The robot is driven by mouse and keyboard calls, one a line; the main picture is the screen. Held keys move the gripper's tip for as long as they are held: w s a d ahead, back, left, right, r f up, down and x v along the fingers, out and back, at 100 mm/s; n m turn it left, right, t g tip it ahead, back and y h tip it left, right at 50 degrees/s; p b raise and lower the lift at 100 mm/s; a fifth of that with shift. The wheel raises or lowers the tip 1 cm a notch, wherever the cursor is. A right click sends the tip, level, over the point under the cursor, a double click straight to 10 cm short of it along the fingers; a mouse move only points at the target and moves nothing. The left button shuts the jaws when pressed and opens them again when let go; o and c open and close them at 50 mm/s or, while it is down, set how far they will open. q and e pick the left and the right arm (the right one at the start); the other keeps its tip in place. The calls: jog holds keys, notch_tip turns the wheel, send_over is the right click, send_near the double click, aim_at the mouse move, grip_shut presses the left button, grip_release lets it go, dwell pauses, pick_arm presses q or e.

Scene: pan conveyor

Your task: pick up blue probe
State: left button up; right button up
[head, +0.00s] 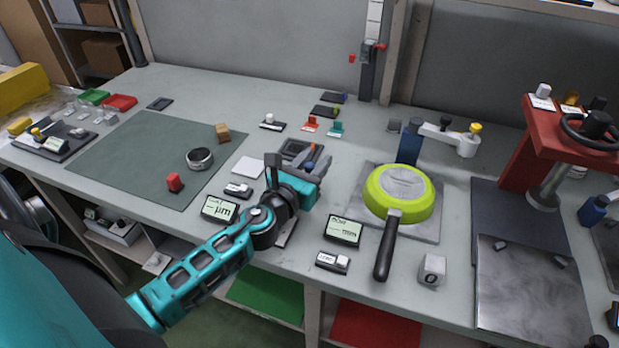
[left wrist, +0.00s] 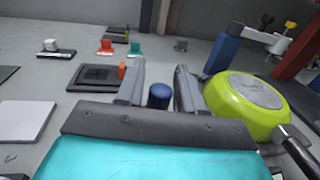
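The blue probe (left wrist: 159,96) shows in the left wrist view as a short upright dark blue cylinder. My left gripper (left wrist: 160,77) has its two grey fingers apart, one on each side of the probe, with a small gap to each. The lower part of the probe is hidden by my gripper body. My right gripper is not in view.
A green pan (head: 402,183) sits on a grey plate just right of my gripper, its black handle towards the front edge. Two displays (head: 343,230) (head: 219,208) stand near the front edge. The green mat lies left.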

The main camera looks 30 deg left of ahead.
pick_arm(q)
grip_shut()
